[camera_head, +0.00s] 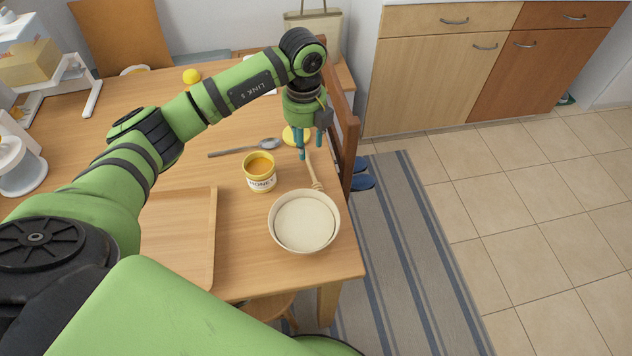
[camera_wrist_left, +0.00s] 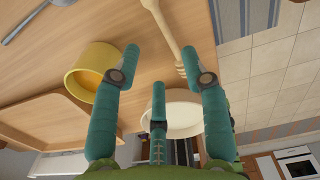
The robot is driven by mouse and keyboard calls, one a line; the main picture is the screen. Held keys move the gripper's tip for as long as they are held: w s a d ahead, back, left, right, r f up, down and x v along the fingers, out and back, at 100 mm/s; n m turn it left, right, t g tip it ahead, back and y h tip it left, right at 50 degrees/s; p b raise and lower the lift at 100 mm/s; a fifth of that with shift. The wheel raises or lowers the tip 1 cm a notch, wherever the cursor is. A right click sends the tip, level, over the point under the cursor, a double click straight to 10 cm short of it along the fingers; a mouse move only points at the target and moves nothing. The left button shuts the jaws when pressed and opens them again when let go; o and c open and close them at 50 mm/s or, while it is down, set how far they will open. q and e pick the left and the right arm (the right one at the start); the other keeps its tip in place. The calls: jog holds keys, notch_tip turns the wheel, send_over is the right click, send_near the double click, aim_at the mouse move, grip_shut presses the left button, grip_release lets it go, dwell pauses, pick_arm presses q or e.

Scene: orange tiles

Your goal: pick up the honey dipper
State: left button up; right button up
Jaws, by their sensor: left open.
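The wooden honey dipper (camera_head: 316,178) lies on the table near its right edge, between the honey pot (camera_head: 262,183) and the chair. In the left wrist view the dipper (camera_wrist_left: 162,25) shows its pale handle at the top, with the ridged head by the right finger. My left gripper (camera_head: 311,151) is open and empty, pointing down above the handle end. Its blue-green fingers also show in the left wrist view (camera_wrist_left: 160,60), spread apart. The fingers hide part of the dipper's far end in the head view. My right gripper is not in view.
A cream bowl (camera_head: 304,224) stands just in front of the dipper. A spoon (camera_head: 240,148) lies behind the honey pot, and a wooden tray (camera_head: 180,235) lies at the left. A chair back (camera_head: 344,125) rises close at the table's right edge.

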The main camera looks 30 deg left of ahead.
aim_at(307, 163)
pick_arm(q)
jog(key=shift+f, duration=0.95)
jog(key=f, duration=0.1)
jog(key=f+p, duration=0.1)
jog(key=f, duration=0.1)
jog(key=w+f, duration=0.1)
jog(key=f, duration=0.1)
jog(key=shift+a+f+p, duration=0.15)
jog(key=shift+a+p, duration=0.05)
jog(key=shift+p, duration=0.15)
jog(key=shift+f, duration=0.45)
jog(key=c, duration=0.8)
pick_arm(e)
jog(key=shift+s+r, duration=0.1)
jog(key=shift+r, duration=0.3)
